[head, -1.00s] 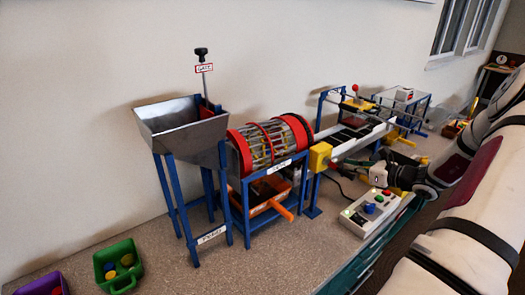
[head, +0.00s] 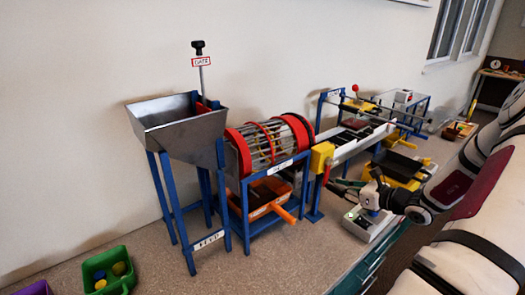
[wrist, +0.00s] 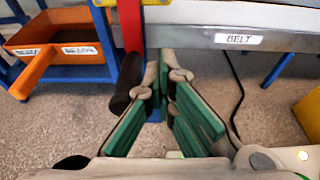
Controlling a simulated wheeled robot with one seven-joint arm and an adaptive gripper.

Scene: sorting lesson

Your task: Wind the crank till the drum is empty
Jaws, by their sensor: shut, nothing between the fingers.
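The drum (head: 270,145) is a barred cage with red rings on a blue stand. Between the bars I cannot tell how much it holds. The crank has a red arm (wrist: 132,25) and a black handle (wrist: 126,85), which hangs down below a yellow box (head: 322,156) at the drum's right. My gripper (head: 333,185) is beside the crank. In the wrist view my gripper (wrist: 165,75), with green pads, is shut and empty, just right of the black handle and not around it. Whether it touches the handle, I cannot tell.
An orange tray (wrist: 58,35) sits under the drum. A steel hopper (head: 182,130) stands left of it, and the belt frame (wrist: 240,40) runs right. A cable (wrist: 236,95) hangs below the belt. A green bin (head: 107,272) stands at lower left.

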